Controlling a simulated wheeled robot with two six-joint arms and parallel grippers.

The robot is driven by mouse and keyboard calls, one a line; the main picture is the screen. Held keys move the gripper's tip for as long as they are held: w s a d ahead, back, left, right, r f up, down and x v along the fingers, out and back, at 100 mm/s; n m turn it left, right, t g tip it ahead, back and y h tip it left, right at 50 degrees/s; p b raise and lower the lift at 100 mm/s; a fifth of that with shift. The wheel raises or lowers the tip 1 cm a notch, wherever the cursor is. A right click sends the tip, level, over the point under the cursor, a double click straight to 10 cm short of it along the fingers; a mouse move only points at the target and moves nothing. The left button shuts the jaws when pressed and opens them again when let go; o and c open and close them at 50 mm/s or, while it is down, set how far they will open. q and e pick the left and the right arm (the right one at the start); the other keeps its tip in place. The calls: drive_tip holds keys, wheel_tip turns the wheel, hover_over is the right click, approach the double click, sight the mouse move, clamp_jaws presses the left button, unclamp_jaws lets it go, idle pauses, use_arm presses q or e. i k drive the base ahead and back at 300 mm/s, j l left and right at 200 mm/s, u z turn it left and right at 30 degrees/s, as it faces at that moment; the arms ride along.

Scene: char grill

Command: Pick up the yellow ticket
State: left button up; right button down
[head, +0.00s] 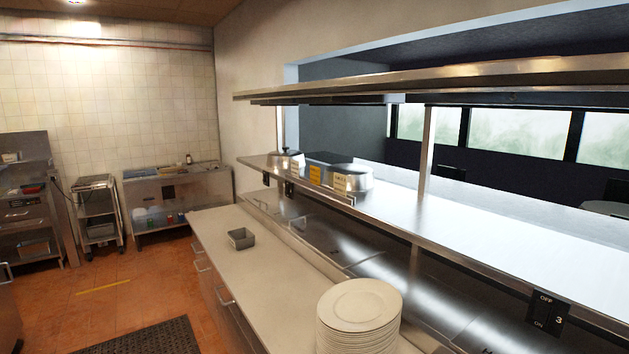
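The yellow ticket (315,175) is a small upright orange-yellow card at the front edge of the steel pass shelf (470,235), in the middle of the head view. Small dark print shows on it, too small to read. A cream ticket (341,183) stands to its right, and another pale ticket (294,168) stands to its left. Neither of my grippers is in view, and nothing is seen touching the yellow ticket.
A stack of white plates (359,305) and a small grey metal pan (241,238) stand on the counter (262,285) below the shelf. Round metal lids (350,170) sit behind the tickets. An upper shelf (450,78) overhangs. Orange floor (150,285) is open at left, with a dark mat (150,338).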

sight(314, 172)
drive_tip(key=i+j+z, duration=0.25)
drive_tip(key=i+j, duration=0.2)
drive_tip(key=i+j+z, duration=0.15)
drive_tip(key=j, duration=0.25)
drive_tip(key=i+j+z, duration=0.1)
drive_tip(key=i+j, duration=0.15)
drive_tip(key=i+j+z, duration=0.15)
drive_tip(key=j, duration=0.3)
drive_tip(key=i+j+z, duration=0.1)
drive_tip(key=j, duration=0.25)
drive_tip(key=i+j+z, duration=0.15)
drive_tip(key=j, duration=0.25)
drive_tip(key=i+j+z, duration=0.1)
drive_tip(key=j, duration=0.3)
drive_tip(key=i, duration=0.1)
